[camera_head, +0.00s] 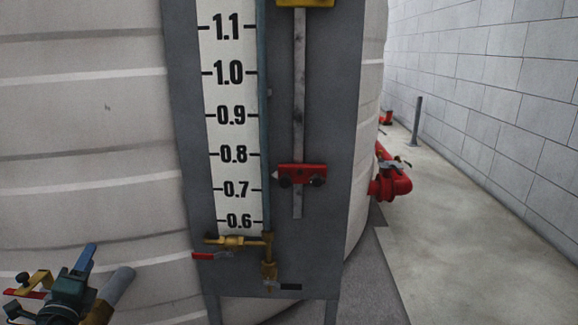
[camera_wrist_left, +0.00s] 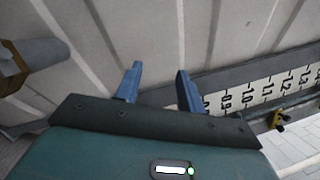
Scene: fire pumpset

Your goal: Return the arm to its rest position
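My left gripper (camera_head: 86,258) is at the lower left of the head view, in front of the white ribbed tank (camera_head: 90,130). One blue finger shows clearly there. In the left wrist view the gripper (camera_wrist_left: 159,70) has its two blue fingers apart with nothing between them. The tank wall lies beyond the fingertips. My right gripper is in neither view.
A grey level-gauge panel (camera_head: 335,190) carries a numbered scale (camera_head: 232,130), a red pointer (camera_head: 302,174) and a brass valve (camera_head: 240,240). A grey pipe (camera_head: 116,285) and red-handled brass valve (camera_head: 36,282) are close to the gripper.

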